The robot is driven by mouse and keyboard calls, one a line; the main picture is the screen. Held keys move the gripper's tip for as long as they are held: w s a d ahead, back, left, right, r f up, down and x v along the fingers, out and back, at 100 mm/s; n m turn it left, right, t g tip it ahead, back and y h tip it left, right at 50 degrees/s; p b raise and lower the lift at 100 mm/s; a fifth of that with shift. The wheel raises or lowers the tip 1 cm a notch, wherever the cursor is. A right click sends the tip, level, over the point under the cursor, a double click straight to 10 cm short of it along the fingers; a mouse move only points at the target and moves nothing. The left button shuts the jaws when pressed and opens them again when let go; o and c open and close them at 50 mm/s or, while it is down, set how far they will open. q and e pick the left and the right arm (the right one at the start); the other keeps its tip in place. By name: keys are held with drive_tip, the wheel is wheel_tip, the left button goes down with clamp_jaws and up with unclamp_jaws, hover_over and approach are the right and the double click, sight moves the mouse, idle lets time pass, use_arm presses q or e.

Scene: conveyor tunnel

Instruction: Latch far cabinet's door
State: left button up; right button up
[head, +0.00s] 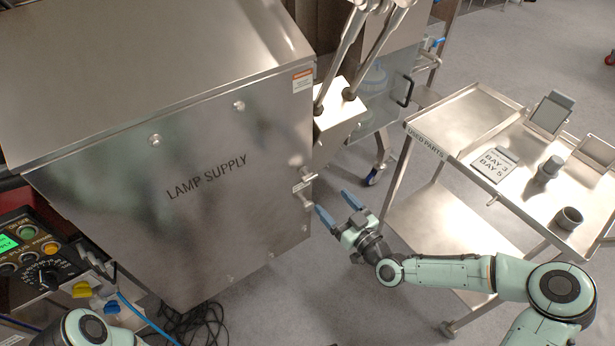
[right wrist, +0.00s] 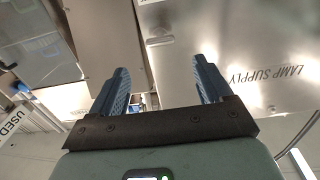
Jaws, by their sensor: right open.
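The metal cabinet marked LAMP SUPPLY (head: 215,215) fills the left of the head view. Its front door looks closed or nearly so; I cannot tell if it sits fully flush. A small latch handle (head: 304,198) with a label plate (head: 304,183) is at its right edge. My right gripper (head: 332,202) is open and empty just right of the handle, apart from it. In the right wrist view, the latch (right wrist: 159,41) shows beyond and between the spread blue fingers (right wrist: 160,68). My left arm link (head: 85,330) shows at lower left; its gripper is out of view.
A metal trolley marked USED PARTS (head: 426,142) stands at right, carrying a card (head: 495,164), cups and a tablet-like stand. Black cables (head: 200,325) lie on the floor.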

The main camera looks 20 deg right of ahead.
sight(312, 180)
drive_tip(key=b+x, duration=0.2)
drive_tip(key=x, duration=0.8)
drive_tip(key=shift+f+b, duration=0.15)
drive_tip(key=shift+b, duration=0.15)
drive_tip(key=shift+x, duration=0.8)
use_arm(q)
drive_tip(key=shift+g, duration=0.4)
drive_tip(key=f, duration=0.1)
drive_tip(key=s+a+f, duration=0.1)
drive_tip(key=f, duration=0.3)
drive_tip(key=shift+s+a, duration=0.35)
drive_tip(key=shift+s, duration=0.05)
use_arm(e)
drive_tip(key=shift+c, duration=0.4)
use_arm(q)
drive_tip(key=shift+r, duration=0.1)
use_arm(e)
drive_tip(key=c, duration=1)
